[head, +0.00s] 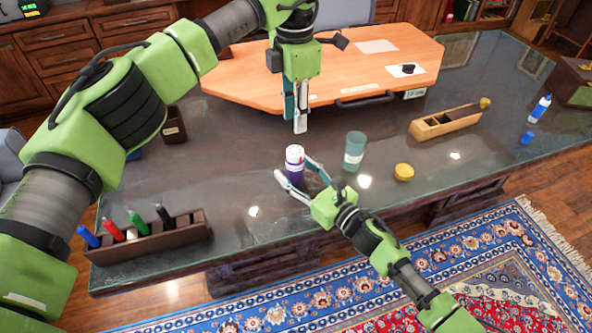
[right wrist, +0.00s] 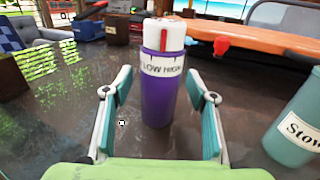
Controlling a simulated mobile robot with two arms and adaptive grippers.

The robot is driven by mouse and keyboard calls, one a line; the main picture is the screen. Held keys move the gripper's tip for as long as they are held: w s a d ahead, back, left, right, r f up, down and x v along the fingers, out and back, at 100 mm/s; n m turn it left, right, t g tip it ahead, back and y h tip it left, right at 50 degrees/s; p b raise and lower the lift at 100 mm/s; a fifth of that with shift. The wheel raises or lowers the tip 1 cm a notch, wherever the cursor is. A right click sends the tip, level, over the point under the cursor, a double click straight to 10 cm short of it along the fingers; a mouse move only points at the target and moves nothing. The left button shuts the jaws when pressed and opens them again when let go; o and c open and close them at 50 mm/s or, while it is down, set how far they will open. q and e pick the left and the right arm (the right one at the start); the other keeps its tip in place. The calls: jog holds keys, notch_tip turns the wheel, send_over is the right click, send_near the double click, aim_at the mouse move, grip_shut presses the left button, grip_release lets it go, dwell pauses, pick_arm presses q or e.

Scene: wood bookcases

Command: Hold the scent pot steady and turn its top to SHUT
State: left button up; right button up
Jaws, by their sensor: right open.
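The scent pot is a purple cylinder (head: 295,174) with a white top, upright on the dark glossy table. In the right wrist view the pot (right wrist: 160,90) shows a label reading "LOW HIGH" and a red mark on its white top (right wrist: 165,36). The word SHUT is not visible. My right gripper (head: 296,170) is open, one finger on each side of the pot, with gaps visible on both sides in the right wrist view (right wrist: 158,88). My left gripper (head: 299,128) points down above the pot, apart from it; its fingers are seen nearly edge-on.
A green labelled cup (head: 354,152) stands right of the pot, with a yellow lid (head: 403,172) beyond. A marker rack (head: 150,240) is at left, a wooden tray (head: 446,121) at right. An orange board (head: 350,65) lies behind. Bare table lies left of the pot.

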aim_at(295, 151)
jog(key=c, duration=1.4)
pick_arm(q)
jog(key=o, duration=0.5)
pick_arm(e)
jog(key=shift+o, duration=0.2)
pick_arm(q)
notch_tip(295, 151, down, 10)
jog(key=n, duration=1.8)
jog(key=shift+n, duration=0.3)
